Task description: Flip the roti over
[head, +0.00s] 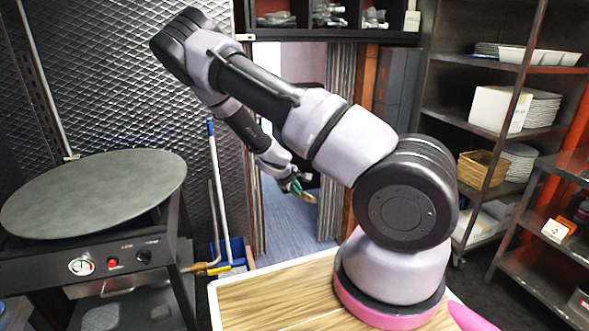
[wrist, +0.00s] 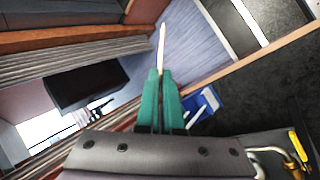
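My gripper (head: 297,185) hangs in the air to the right of the stove, well apart from the round griddle. In the wrist view its two green fingers (wrist: 160,76) are close together on a thin pale thing (wrist: 161,47), seen edge-on, that sticks out past their tips. In the head view a small tan edge (head: 304,196) shows at the fingers. It looks like the roti, held by its rim; most of its face cannot be seen. The round dark grey-green griddle (head: 95,192) at the left is bare.
The griddle stands on a stove with a gauge and knob panel (head: 110,262). A wooden-topped surface (head: 270,297) lies under my arm's base. Shelves with dishes (head: 480,120) stand at the right.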

